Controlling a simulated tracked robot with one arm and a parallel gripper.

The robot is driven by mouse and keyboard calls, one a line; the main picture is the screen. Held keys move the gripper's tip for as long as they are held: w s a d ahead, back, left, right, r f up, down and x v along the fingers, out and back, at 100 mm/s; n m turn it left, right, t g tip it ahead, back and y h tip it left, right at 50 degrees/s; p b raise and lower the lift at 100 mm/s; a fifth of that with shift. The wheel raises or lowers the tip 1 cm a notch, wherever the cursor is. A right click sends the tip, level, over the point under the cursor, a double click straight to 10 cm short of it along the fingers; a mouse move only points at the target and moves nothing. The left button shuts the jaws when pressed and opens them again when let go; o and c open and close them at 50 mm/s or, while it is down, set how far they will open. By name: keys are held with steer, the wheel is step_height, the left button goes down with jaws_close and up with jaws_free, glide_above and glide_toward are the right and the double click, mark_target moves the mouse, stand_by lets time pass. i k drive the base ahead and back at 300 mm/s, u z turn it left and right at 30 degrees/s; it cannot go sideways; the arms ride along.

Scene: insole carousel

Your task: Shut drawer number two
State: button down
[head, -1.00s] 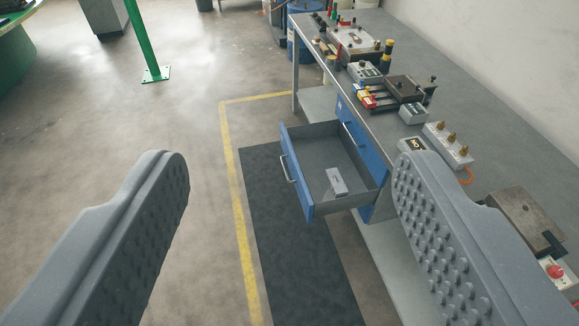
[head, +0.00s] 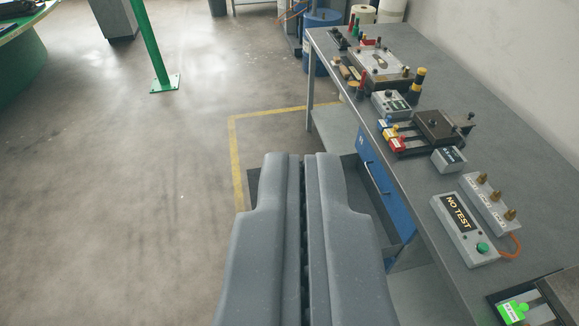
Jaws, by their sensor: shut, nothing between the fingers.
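My gripper (head: 301,158) is in the lower middle of the head view, its two grey fingers together with nothing between them. Beyond and to the right of it, a blue drawer front (head: 392,200) with a handle shows under the workbench (head: 415,215). My fingers cover the floor area left of this front, where the pulled-out drawer stood in the earlier view. I cannot tell from this view how far out that drawer is. No drawer number is clearly readable.
On the bench top stand a grey NO TEST box (head: 463,228), a block with brass knobs (head: 490,203) and several fixtures. A green post (head: 153,45) stands at the upper left. Open floor (head: 130,200) lies to the left, with a yellow line (head: 236,160) by the bench.

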mark_target(359, 200)
steer(key=u, duration=0.2)
steer(key=i, duration=1.8)
steer(key=u, duration=0.15)
